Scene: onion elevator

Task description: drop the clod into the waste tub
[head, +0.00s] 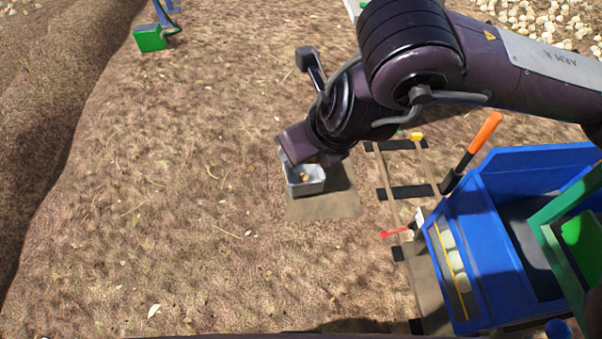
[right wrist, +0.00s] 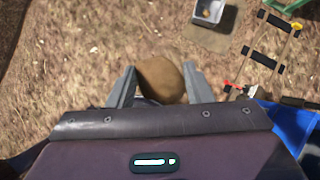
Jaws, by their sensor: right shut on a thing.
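The brown, rounded clod (right wrist: 162,80) sits between the two grey fingers of my right gripper (right wrist: 160,82) in the right wrist view, and the jaws are shut on it. In the head view my right gripper (head: 288,158) hangs over the left side of the small grey tub (head: 308,187), and the clod cannot be made out there. The tub, which looks like the waste tub, stands on a tan board and holds a small brownish lump. It also shows in the right wrist view (right wrist: 203,18), beyond the fingertips. My left gripper is out of view.
A blue crate (head: 525,158), an orange-handled tool (head: 484,132) and a ladder-like rail frame (head: 405,192) stand right of the tub. A green box (head: 150,38) is at the far left. Open soil lies left of the tub.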

